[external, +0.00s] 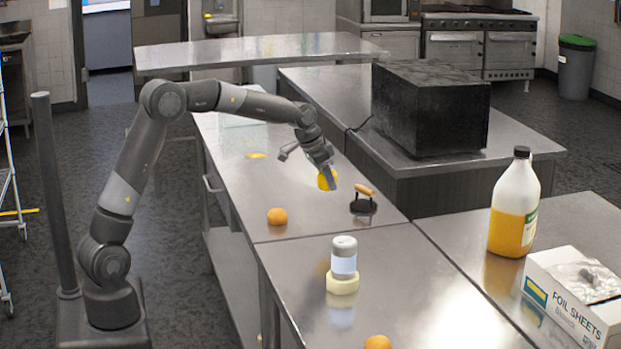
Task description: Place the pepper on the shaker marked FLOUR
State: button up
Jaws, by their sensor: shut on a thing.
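The pepper (327,179) is a small yellow rounded thing in the external view. My gripper (323,163) is shut on it from above and partly hides it. The pepper hangs over the far steel table, and its height above the surface is hard to judge. A shaker (343,257) with a grey top and pale label stands upright on the nearer table. A pale yellow ring or base surrounds its foot. The shaker's lettering is too small to read. My gripper is behind and slightly left of the shaker, apart from it.
A black press with a wooden handle (363,203) stands close right of the pepper. One orange (277,216) lies left, another (377,342) at the front edge. A juice jug (515,205) and foil sheets box (570,300) stand at right. Bare steel surrounds the shaker.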

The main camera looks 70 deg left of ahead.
jog(key=s+d+r+m, duration=0.1)
jog(key=d+r, duration=0.2)
jog(key=d, duration=0.8)
jog(key=s+d+r+m, duration=0.1)
jog(key=s+d+r, duration=0.15)
jog(key=d, duration=0.85)
jog(key=s+d+r+m+h, duration=0.1)
jog(key=s+d+r, duration=0.1)
jog(key=s+d, duration=0.35)
jog(key=s+d+r+m, duration=0.1)
jog(key=s+d+r, duration=0.1)
jog(key=d, duration=0.6)
jog(key=s+d+r+m+h, duration=0.1)
jog(key=s+d+r, duration=0.25)
jog(key=d, duration=0.25)
send_over(350, 241)
jog(key=s, duration=0.1)
jog(key=f, duration=0.7)
jog(key=shift+s+a+f, duration=0.15)
jog(key=shift+a+f, duration=0.1)
jog(key=shift+f, duration=2.05)
jog(key=shift+f, duration=0.15)
jog(key=o, duration=1)
